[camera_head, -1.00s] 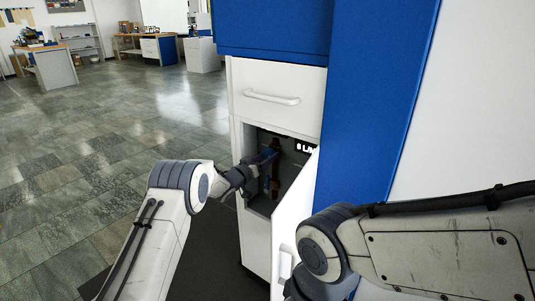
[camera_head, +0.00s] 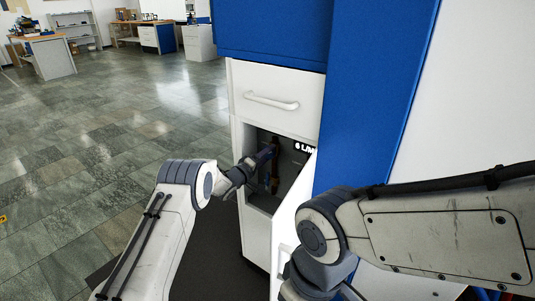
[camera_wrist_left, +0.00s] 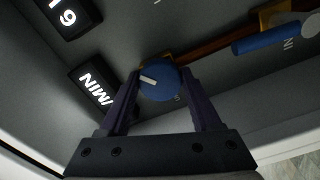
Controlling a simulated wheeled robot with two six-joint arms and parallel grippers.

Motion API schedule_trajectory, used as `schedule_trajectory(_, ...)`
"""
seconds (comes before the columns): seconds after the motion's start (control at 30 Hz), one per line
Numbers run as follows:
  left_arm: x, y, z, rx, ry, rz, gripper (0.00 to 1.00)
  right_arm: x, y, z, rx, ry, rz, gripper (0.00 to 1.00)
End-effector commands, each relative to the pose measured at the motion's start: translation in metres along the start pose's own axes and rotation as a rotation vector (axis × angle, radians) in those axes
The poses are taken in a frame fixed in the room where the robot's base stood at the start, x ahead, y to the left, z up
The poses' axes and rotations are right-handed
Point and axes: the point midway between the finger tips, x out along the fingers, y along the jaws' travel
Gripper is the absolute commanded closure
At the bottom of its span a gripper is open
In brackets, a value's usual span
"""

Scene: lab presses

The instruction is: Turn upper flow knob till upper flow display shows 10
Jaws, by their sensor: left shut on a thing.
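In the left wrist view a round blue knob (camera_wrist_left: 161,82) with a white pointer mark sits on a grey panel. My left gripper (camera_wrist_left: 158,84) is shut on it, one dark finger on each side. In the head view my left gripper (camera_head: 262,158) reaches into the open cabinet compartment (camera_head: 291,172). A small lit display (camera_head: 303,147) there shows a digit I cannot read surely. My right gripper is out of view.
A blue-handled valve (camera_wrist_left: 268,38) on a brown pipe is close to the knob. A white drawer (camera_head: 276,98) is above the compartment. The open white door (camera_head: 291,225) stands right of my left arm, close to my right arm.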

Motion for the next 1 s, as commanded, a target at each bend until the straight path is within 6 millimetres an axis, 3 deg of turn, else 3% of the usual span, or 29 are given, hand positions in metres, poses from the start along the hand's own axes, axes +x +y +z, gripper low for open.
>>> schedule_trajectory(0.4,-0.0011,-0.002,0.001,-0.179,-0.002,-0.005,0.91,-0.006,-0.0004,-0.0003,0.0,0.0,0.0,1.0)
schedule_trajectory(0.93,-0.0011,-0.0026,0.0013,-0.199,-0.002,-0.006,0.91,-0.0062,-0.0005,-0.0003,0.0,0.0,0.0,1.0)
schedule_trajectory(0.97,-0.0011,-0.0026,0.0013,-0.199,-0.002,-0.006,0.28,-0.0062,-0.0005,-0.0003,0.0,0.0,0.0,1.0)
schedule_trajectory(1.0,-0.0011,-0.0026,0.0013,-0.199,-0.002,-0.006,0.13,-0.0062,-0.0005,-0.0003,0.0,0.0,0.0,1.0)
